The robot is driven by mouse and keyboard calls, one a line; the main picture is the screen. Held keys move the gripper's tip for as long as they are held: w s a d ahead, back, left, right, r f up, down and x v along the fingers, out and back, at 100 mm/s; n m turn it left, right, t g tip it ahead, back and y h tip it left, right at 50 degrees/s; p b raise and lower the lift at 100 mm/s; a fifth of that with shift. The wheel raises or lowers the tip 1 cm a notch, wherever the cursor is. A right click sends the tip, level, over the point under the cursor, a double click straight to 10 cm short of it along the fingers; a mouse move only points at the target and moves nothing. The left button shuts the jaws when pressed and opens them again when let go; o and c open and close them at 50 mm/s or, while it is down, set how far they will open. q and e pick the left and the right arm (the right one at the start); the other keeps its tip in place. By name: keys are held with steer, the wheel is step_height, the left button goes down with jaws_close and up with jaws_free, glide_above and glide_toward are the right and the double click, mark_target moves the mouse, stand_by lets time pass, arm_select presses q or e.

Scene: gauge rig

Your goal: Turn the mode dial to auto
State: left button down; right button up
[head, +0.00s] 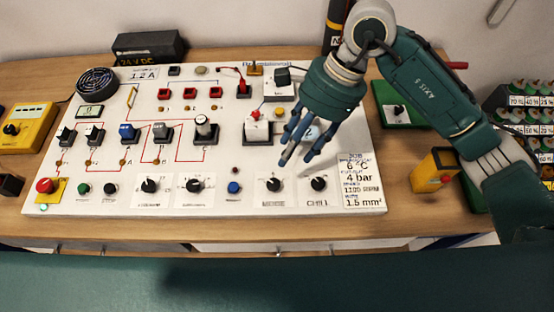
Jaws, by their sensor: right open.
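The mode dial (273,185) is a small black knob with a white pointer mark, low on the white panel (230,170). The label below it seems to read MODE. Its pointer setting is too small to tell. A similar black dial (318,184), labelled CHILL, sits just to its right. My right gripper (297,157) is open and empty, its fingers pointing down over the panel, above and slightly right of the mode dial in the picture. It appears apart from the dial. My left gripper is not in view.
Two more black dials (150,185) (195,185) and a blue button (234,187) lie left of the mode dial. A red stop button (45,186) is at the panel's left end. A yellow box (435,172) stands right of the panel. The wooden table's front strip is clear.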

steer(key=p, duration=0.2)
glide_above(275, 183)
steer(key=d, duration=0.2)
steer(key=f, duration=0.6)
steer(key=shift+w+a, duration=0.2)
steer(key=shift+w, duration=0.05)
steer(key=shift+p+x, duration=0.45)
steer(key=shift+x, duration=0.8)
steer(key=shift+w+a+f, duration=0.1)
steer(key=shift+f, duration=0.5)
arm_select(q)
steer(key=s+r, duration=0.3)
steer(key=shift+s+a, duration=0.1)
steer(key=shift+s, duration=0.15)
arm_select(e)
jaws_close()
